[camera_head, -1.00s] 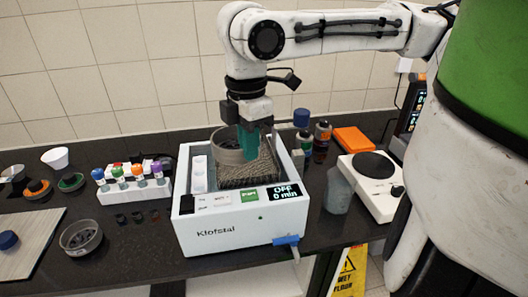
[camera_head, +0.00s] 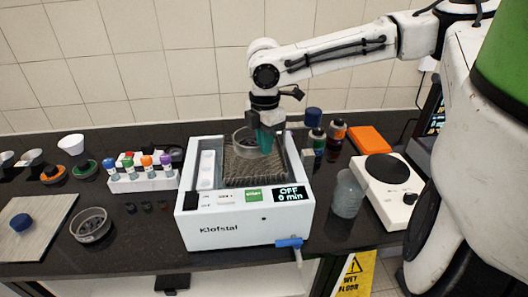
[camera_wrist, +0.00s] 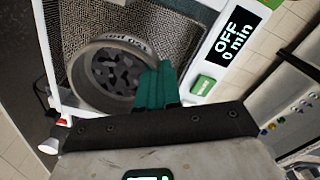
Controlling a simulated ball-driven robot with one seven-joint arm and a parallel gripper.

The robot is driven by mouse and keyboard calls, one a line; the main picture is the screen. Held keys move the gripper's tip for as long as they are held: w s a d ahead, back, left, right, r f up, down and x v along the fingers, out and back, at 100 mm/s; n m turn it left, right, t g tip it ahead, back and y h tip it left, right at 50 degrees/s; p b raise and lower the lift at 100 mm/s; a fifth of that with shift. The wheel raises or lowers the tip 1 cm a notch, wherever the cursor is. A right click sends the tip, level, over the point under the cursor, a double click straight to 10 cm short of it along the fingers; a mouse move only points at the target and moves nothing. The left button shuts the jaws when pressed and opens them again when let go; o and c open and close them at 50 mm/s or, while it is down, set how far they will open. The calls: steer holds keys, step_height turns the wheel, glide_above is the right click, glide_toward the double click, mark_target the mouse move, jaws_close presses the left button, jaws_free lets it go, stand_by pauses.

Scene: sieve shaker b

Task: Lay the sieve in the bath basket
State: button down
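The sieve (camera_head: 243,143), a round grey metal ring with dark pieces inside, is at the back of the white bath's mesh basket (camera_head: 238,178). In the wrist view the sieve (camera_wrist: 104,76) is seen from above over the basket mesh (camera_wrist: 173,25). My gripper (camera_head: 266,138) has teal fingers close together at the sieve's right side. In the wrist view the fingers (camera_wrist: 156,84) pinch its rim. Whether the sieve's underside touches the basket floor is hard to tell.
The bath (camera_head: 240,232) shows "OFF 0 min" and has a blue tap (camera_head: 289,242) at its front. A rack of coloured-cap vials (camera_head: 142,172) stands left, with a round dish (camera_head: 91,226) in front. A beaker (camera_head: 348,194) and white scale (camera_head: 388,188) stand right.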

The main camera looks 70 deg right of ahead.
steer(key=shift+w+d+f, duration=0.2)
steer(key=shift+d+f, duration=0.15)
steer(key=shift+f, duration=0.15)
steer(key=shift+w+d+f, duration=0.1)
steer(key=shift+d+f, duration=0.05)
steer(key=shift+f, duration=0.75)
steer(key=shift+d+f, duration=0.1)
steer(key=shift+f, duration=0.8)
steer(key=shift+f, duration=0.15)
steer(key=c, duration=1.3)
jaws_free()
steer(key=shift+c, duration=0.2)
step_height(320, 180, up, 12)
steer(key=shift+w+a, duration=0.1)
